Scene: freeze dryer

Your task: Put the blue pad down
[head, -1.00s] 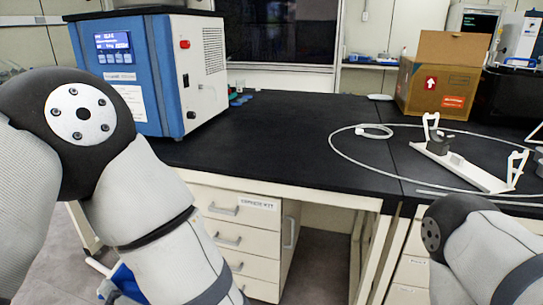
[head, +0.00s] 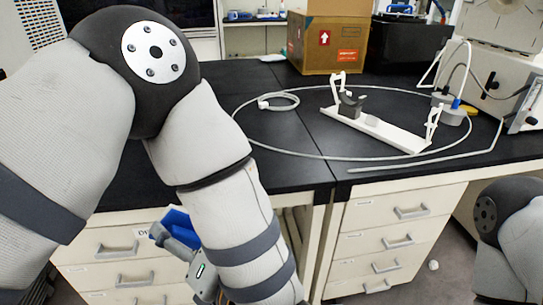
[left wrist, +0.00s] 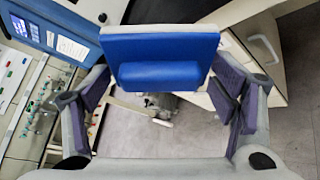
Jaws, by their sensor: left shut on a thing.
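The blue pad (head: 180,224) is in my left gripper (head: 178,238), in front of the drawers and below the table's front edge in the head view. My left forearm hides part of both. In the left wrist view the blue pad (left wrist: 160,74) spans between the two spread fingers of my left gripper (left wrist: 160,88). The pad has a flat upper part and a thicker rounded lower part. It is held in the air with grey floor visible below. My right gripper is out of view; only my right arm shows at the lower right.
The black tabletop (head: 270,150) has clear room at its front left. A white rack (head: 375,125) stands on it, ringed by a pale tube (head: 285,152). A cardboard box (head: 325,40) stands behind. Drawers (head: 395,235) are below. A blue control panel (left wrist: 40,30) shows in the left wrist view.

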